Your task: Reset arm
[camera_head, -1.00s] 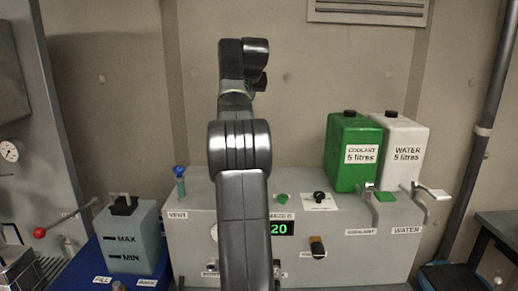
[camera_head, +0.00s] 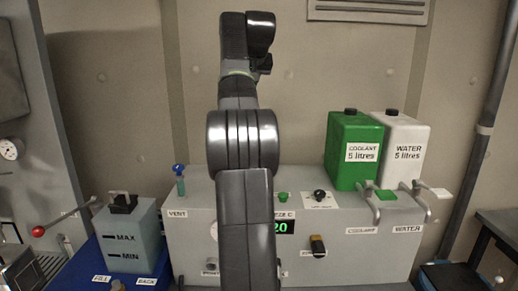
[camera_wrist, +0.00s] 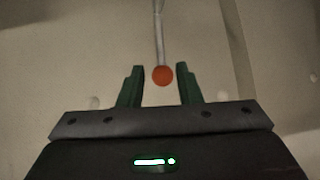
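My arm stands raised in front of the grey machine in the head view, its upper links folded above the machine's top. My gripper shows in the wrist view (camera_wrist: 160,88) with its two green fingers apart. A red-orange ball on a thin grey rod appears between the fingertips in the wrist view (camera_wrist: 162,75). I cannot tell how far it is from the fingers, and nothing looks clamped. The gripper's fingers cannot be made out in the head view.
A grey machine (camera_head: 380,255) carries a green coolant canister (camera_head: 345,178) and a white water canister (camera_head: 408,150). A MAX/MIN tank (camera_head: 135,238) stands on a blue surface at left, near a red-knobbed lever (camera_head: 38,231). A dark bench edge is at right.

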